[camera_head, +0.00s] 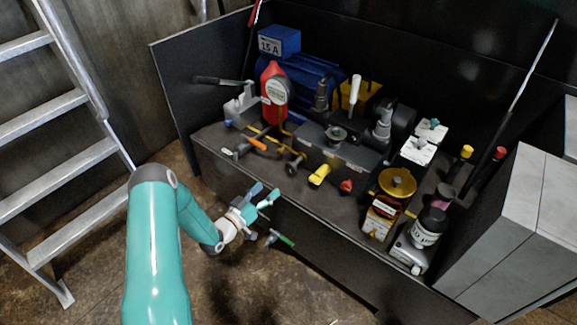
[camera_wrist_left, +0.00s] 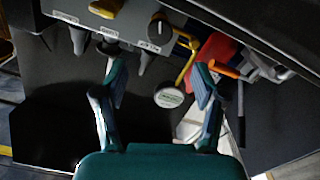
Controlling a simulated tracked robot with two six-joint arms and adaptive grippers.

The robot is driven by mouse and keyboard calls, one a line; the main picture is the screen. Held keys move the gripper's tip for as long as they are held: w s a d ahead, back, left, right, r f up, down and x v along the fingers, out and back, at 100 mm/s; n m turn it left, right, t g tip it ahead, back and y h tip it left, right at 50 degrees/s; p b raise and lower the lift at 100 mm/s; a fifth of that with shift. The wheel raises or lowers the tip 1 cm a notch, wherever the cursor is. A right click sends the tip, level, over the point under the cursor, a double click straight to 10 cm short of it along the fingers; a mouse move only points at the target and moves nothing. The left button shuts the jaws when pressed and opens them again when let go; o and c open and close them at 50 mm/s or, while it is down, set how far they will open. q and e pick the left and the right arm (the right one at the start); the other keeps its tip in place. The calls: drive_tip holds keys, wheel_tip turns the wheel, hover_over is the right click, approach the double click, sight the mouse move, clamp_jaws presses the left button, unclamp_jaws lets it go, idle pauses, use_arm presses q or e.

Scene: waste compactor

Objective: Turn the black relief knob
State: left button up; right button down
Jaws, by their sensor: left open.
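The black relief knob (camera_head: 294,165) sticks out from the front of the dark valve block (camera_head: 345,152), left of a yellow knob (camera_head: 319,175). In the left wrist view the black knob (camera_wrist_left: 160,29) shows a light pointer mark and a white label beside it. My left gripper (camera_head: 264,194) is open and empty, in front of the bench edge, below and left of the black knob and apart from it. In the left wrist view its fingers (camera_wrist_left: 160,73) are spread, with the knob beyond them near the top. My right gripper is not in view.
A red knob (camera_head: 346,186) sits right of the yellow one. Bottles and a motor (camera_head: 305,80) crowd the bench. A ladder (camera_head: 60,130) stands at left. Floor space is open before the bench.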

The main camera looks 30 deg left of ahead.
sight(290, 170)
use_arm(q)
drive_tip(key=w, duration=0.4)
drive_tip(key=w+b, duration=0.1)
drive_tip(key=w, duration=0.4)
drive_tip(key=w+d, duration=0.1)
drive_tip(key=w, duration=0.3)
drive_tip(key=shift+w+d, duration=0.1)
drive_tip(key=shift+w, duration=0.05)
drive_tip(key=shift+c, duration=0.2)
drive_tip(key=c, duration=1.1)
drive_tip(key=shift+a, duration=0.3)
drive_tip(key=shift+d+b, duration=0.15)
drive_tip(key=shift+b, duration=0.2)
drive_tip(key=shift+f+m+b, duration=0.15)
drive_tip(key=shift+m+b, duration=0.15)
drive_tip(key=m+b, duration=0.2)
drive_tip(key=shift+f+b, duration=0.15)
drive_tip(key=shift+b, duration=0.2)
drive_tip(key=m+b, duration=1.1)
drive_tip(key=b, duration=0.1)
drive_tip(key=shift+f+m+b, duration=0.15)
drive_tip(key=shift+m+b, duration=0.15)
drive_tip(key=shift+d+m+b, duration=0.1)
drive_tip(key=shift+m+b, duration=0.7)
